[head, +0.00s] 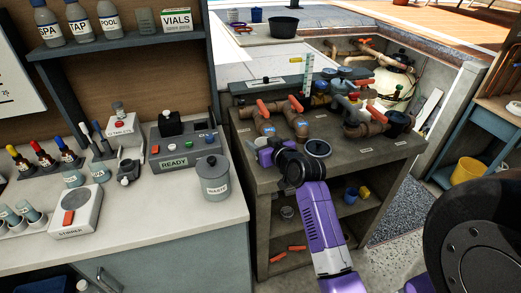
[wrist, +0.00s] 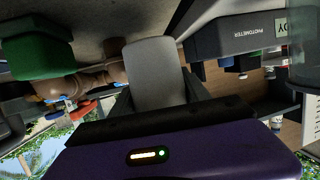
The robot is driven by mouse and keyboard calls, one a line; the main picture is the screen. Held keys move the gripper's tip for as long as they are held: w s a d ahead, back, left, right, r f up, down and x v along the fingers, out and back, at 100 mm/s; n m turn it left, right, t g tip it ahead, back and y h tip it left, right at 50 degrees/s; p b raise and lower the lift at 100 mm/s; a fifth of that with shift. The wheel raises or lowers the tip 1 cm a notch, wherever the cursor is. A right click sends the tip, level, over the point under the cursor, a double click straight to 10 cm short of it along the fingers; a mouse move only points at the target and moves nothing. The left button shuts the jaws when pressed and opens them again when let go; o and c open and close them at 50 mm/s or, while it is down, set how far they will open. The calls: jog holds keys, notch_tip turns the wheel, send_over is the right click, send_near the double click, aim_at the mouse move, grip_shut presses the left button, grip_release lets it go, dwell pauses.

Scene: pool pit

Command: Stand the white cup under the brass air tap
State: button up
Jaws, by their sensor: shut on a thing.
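In the wrist view a pale grey-white rounded body, which I take for the white cup (wrist: 155,72), sits between my two fingers. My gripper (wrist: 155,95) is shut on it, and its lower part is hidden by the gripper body. In the head view my gripper (head: 258,150) is above the left part of the dark pipe bench, and the cup is mostly hidden there. I cannot pick out the brass air tap for certain among the fittings in either view.
The bench (head: 345,165) carries brown pipes (head: 264,122) with orange handles. A grey waste pot (head: 213,178) and the photometer (head: 182,144) stand on the left counter; the photometer (wrist: 240,32) also shows in the wrist view.

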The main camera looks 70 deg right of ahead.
jog(key=shift+f, duration=1.55)
jog(key=shift+f, duration=0.15)
jog(key=shift+f, duration=0.1)
jog(key=o, duration=1.3)
jog(key=shift+s, duration=0.1)
